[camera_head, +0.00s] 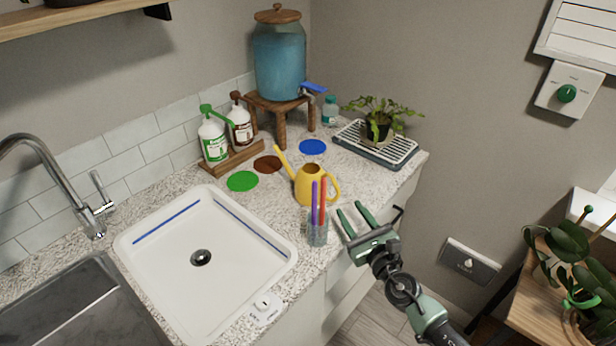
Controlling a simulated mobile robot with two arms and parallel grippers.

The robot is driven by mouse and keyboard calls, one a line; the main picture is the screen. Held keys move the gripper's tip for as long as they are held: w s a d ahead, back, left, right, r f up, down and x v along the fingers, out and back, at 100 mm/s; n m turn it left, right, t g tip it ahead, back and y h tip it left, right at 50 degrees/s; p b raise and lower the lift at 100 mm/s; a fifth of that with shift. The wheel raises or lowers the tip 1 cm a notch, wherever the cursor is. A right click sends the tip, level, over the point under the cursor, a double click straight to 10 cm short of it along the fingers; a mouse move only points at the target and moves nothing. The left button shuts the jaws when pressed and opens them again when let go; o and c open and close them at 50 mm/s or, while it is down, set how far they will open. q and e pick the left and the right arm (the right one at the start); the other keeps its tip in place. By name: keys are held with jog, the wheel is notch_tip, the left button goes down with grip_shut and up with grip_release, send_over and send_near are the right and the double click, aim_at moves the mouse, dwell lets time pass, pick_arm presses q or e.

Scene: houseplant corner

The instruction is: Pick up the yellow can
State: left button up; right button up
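The yellow can (311,186) is a small watering can with a long thin spout pointing up and left. It stands on the speckled counter, and its handle is on its right side. A clear cup (317,234) with purple and orange sticks in it stands in front and hides part of the can's lower body. My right gripper (349,217) is open and empty, just right of the cup and in front of the can, apart from the can. Its two green fingers point up and slightly left, near the counter's edge. My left gripper does not show.
A white sink (273,238) lies to the left. Behind the can are a blue disc (313,147), a brown disc (267,164), a dispenser (279,62) on a wooden stool (281,124), and a plant (380,116) on a rack. Two bottles stand at back left.

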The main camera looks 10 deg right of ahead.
aim_at(338, 192)
jog(key=shift+w+a+r+n+y, duration=0.15)
jog(key=shift+w+n+y, duration=0.15)
jog(key=shift+w+n, duration=0.25)
jog(key=x, duration=0.7)
jog(key=shift+w+r, duration=0.25)
jog(key=shift+s, duration=0.1)
grip_shut()
dwell(0.6)
